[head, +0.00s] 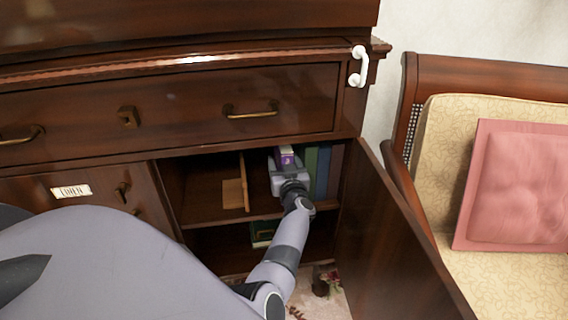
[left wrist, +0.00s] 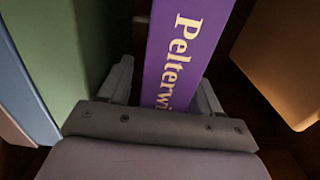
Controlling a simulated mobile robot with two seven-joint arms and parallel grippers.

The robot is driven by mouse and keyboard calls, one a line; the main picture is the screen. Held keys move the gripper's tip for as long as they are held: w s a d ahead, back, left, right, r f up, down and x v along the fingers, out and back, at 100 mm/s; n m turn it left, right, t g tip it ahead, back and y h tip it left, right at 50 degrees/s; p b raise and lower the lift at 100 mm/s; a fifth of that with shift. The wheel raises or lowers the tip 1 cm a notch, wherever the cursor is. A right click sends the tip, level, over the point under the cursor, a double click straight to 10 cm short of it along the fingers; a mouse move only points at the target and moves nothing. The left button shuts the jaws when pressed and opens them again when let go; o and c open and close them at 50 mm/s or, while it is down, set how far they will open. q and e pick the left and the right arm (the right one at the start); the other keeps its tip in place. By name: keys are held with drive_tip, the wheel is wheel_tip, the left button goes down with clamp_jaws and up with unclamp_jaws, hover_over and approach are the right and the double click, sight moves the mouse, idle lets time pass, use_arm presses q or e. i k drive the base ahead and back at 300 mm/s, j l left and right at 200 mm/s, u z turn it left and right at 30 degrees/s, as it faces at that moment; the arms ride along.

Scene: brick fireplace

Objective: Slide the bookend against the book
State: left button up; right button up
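The purple book (head: 286,157) stands upright on the upper shelf inside the open cabinet. In the left wrist view the purple book (left wrist: 180,50), with pale lettering on its spine, shows between my left gripper's fingers (left wrist: 163,92). The fingers are spread apart with a narrow gap visible beside the book. In the head view my left gripper (head: 285,167) is in front of the book and hides its lower part. The light wooden bookend (head: 234,193), an upright plate with a flat foot, stands left of the book, apart from it. The bookend (left wrist: 285,65) shows at the right in the left wrist view. My right gripper is not in view.
Green, blue and brown books (head: 323,170) stand to the right of the purple one. The open cabinet door (head: 385,240) is on the right. A lower shelf holds another book (head: 262,233). The upper shelf left of the bookend is free. A cushioned seat (head: 510,270) stands farther right.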

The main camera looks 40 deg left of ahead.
sight(235, 191)
drive_tip(key=k+l, duration=0.15)
drive_tip(key=l, duration=0.2)
drive_tip(key=k+l, duration=0.15)
drive_tip(key=l, duration=0.2)
drive_tip(key=k+l, duration=0.2)
drive_tip(key=l, duration=0.15)
